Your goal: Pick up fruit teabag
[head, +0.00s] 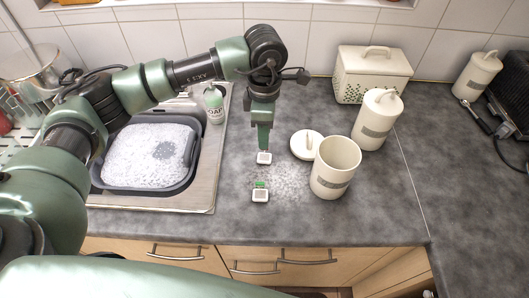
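Two small white teabags lie on the grey counter between the sink and the open canister. The front teabag (260,196) has a green label at its back edge. The back teabag (264,158) sits right at the fingertips of my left gripper (264,148), which points straight down; its label is hidden. I cannot tell which teabag is fruit. The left fingers look close together, but whether they hold the back teabag cannot be made out. My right gripper is out of view.
An open cream canister (333,182) stands just right of the teabags, its lid (302,145) lying behind it. A closed canister (373,129) and a bread bin (354,90) are farther back. Left is the sink with a soapy basin (112,190) and a soap bottle (215,113).

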